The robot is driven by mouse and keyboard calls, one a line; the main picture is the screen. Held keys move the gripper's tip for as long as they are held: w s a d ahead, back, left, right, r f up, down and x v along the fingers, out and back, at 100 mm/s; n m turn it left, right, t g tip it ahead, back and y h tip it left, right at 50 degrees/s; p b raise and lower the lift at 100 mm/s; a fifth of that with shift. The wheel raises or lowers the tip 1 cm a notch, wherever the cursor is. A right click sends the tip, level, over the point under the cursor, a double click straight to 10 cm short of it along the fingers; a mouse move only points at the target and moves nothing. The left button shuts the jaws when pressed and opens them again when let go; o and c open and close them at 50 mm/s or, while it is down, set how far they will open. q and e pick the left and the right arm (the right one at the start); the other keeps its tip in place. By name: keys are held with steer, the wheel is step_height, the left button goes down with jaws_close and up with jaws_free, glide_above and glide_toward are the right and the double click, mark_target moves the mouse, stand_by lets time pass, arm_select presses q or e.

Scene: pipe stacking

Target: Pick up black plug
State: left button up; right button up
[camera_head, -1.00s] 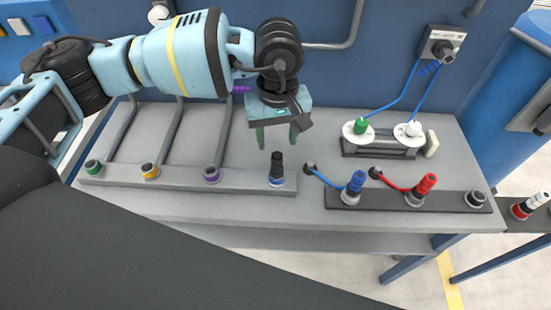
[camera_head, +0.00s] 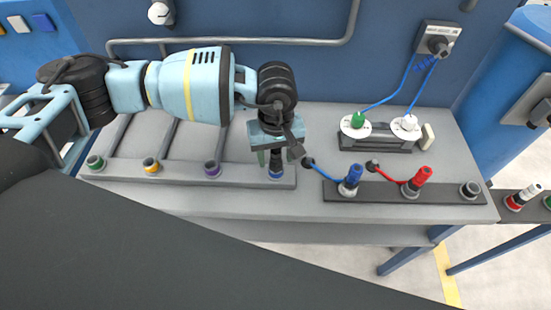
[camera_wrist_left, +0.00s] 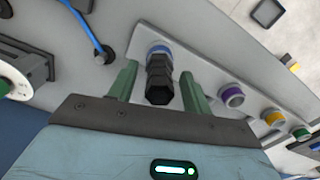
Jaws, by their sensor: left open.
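The black plug (camera_head: 276,160) stands upright in the blue-ringed socket at the right end of the left grey strip (camera_head: 234,175). My left gripper (camera_head: 276,157) is directly above and around it, pointing down, and its body hides the plug's top in the head view. In the left wrist view the black plug (camera_wrist_left: 159,80) sits between the two green fingers of my left gripper (camera_wrist_left: 158,85). There are gaps on both sides, and the fingers are open. My right gripper is not in view.
Beside the plug on the strip are sockets ringed purple (camera_head: 212,169), yellow (camera_head: 151,165) and green (camera_head: 95,162). A blue plug (camera_head: 351,178) and a red plug (camera_head: 420,177), with cables, stand on the dark strip to the right. The bench front is clear.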

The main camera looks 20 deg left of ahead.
mark_target(277, 152)
arm_select(q)
steer(key=shift+c, duration=0.4)
jaws_close()
steer(key=shift+r, duration=0.45)
steer(key=r, duration=0.2)
steer(key=shift+s+d+r, duration=0.25)
steer(key=shift+s+r, duration=0.05)
steer(key=s+d+r+b, duration=0.1)
steer(key=s+d, duration=0.7)
steer(key=s, duration=0.5)
steer(key=shift+r+b, duration=0.25)
steer(key=shift+b, duration=0.1)
